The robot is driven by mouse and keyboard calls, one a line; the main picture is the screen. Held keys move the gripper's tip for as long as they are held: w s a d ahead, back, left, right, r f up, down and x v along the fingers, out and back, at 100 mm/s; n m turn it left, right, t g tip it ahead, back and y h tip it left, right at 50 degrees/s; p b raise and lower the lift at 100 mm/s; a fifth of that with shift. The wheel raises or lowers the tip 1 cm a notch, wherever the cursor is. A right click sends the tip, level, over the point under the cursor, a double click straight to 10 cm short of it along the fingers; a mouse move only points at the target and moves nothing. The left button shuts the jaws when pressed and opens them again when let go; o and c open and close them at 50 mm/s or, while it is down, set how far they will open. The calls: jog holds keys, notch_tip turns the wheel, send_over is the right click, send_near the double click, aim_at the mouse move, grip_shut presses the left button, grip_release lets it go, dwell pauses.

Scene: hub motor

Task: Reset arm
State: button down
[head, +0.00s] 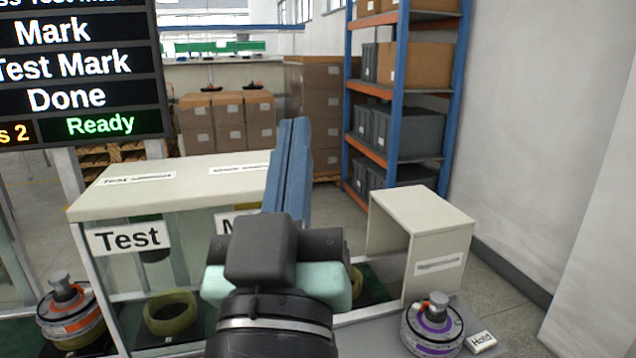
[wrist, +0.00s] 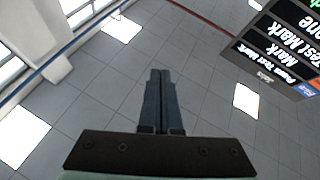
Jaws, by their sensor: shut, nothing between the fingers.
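My gripper (head: 292,130) stands raised in the middle of the head view, its two long blue-grey fingers together and pointing up. It is shut and empty. In the wrist view its fingers (wrist: 160,75) are pressed together against a tiled ceiling with bright light panels. The gripper is above the work bench and touches nothing that I can see. My wrist hides part of the bench and part of a second sign.
A cabinet labelled Test (head: 130,238) stands at left, with an orange-ringed motor (head: 70,315) and an olive ring (head: 172,313). A beige box (head: 425,215) and purple-ringed motor (head: 433,325) are at right. A status screen (head: 75,70) is upper left; shelving (head: 405,100) stands behind.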

jog(key=s+d+r+t+p, duration=0.1)
jog(key=s+r+p, duration=0.2)
jog(key=r+p, duration=0.4)
jog(key=s+d+r+m+t+p, duration=0.1)
jog(key=r+p, duration=0.6)
jog(key=r, duration=1)
jog(key=shift+s+m+t+y, duration=0.3)
jog(key=shift+s+t+y, duration=0.15)
jog(key=shift+s, duration=0.5)
